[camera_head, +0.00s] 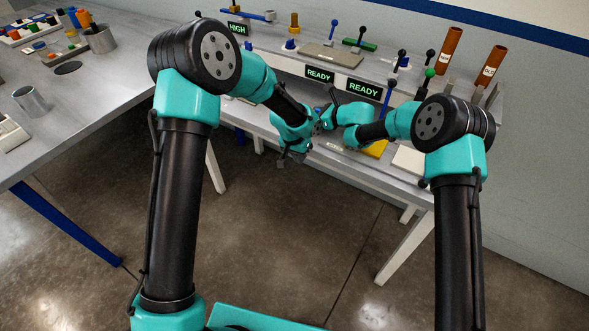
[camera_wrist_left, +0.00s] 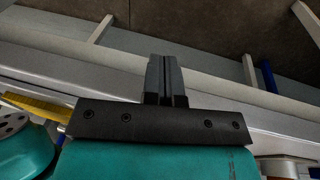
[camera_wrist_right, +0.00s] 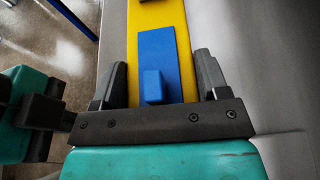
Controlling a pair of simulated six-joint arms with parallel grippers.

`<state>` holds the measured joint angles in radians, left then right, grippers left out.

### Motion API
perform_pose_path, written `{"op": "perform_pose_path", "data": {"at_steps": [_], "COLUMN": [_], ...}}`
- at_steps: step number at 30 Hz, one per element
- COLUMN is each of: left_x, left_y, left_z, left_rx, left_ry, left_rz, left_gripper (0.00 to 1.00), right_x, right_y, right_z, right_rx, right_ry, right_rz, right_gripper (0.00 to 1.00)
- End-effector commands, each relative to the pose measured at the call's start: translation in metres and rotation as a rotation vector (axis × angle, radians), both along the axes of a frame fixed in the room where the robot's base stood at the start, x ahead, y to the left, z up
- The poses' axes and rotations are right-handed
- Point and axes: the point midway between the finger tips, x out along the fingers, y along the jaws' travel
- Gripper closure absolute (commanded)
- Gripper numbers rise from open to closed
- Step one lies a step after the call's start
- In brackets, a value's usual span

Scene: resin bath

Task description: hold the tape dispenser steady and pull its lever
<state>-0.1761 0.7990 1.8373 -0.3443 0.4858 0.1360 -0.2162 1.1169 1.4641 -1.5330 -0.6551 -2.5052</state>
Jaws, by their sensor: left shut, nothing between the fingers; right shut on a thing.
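The tape dispenser appears to be the long yellow body (camera_wrist_right: 147,25) with a blue plate (camera_wrist_right: 160,50) and a small raised blue block (camera_wrist_right: 153,85) in the right wrist view. My right gripper (camera_wrist_right: 160,62) has its fingers on either side of it and is shut on it. In the head view a yellow patch (camera_head: 376,148) shows beside my right wrist, which hides most of it. My left gripper (camera_head: 283,161) is shut and empty in front of the bench edge; its fingers meet in the left wrist view (camera_wrist_left: 165,75). I cannot tell which part is the lever.
The grey bench has a raised shelf with READY signs (camera_head: 363,88), a HIGH sign (camera_head: 237,28) and several coloured levers. Two brown tubes (camera_head: 450,50) stand at the right. A white block (camera_head: 408,160) lies right of the yellow patch. A side table (camera_head: 100,95) holds cups.

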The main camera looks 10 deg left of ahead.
Motion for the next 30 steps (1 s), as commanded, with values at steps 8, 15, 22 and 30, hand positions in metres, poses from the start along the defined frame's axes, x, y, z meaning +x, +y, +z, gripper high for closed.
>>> {"op": "perform_pose_path", "data": {"at_steps": [8, 15, 22, 30], "left_x": [-0.023, -0.029, -0.029, -0.029], "left_y": [0.008, 0.010, 0.010, 0.010], "left_z": [-0.028, -0.035, -0.034, -0.034], "left_rx": [-0.037, -0.047, -0.047, -0.047], "left_ry": [0.020, 0.023, 0.024, 0.024], "left_rz": [0.032, 0.041, 0.041, 0.041], "left_gripper": [1.00, 1.00, 1.00, 1.00], "right_x": [0.000, 0.000, 0.000, 0.000], "right_y": [0.000, 0.000, 0.000, 0.000], "right_z": [-0.001, -0.001, 0.000, 0.000], "right_rx": [-0.001, -0.001, -0.001, 0.000], "right_ry": [0.001, 0.001, 0.001, 0.000], "right_rz": [0.000, 0.000, -0.001, 0.000], "right_gripper": [0.67, 0.67, 0.67, 0.14]}}
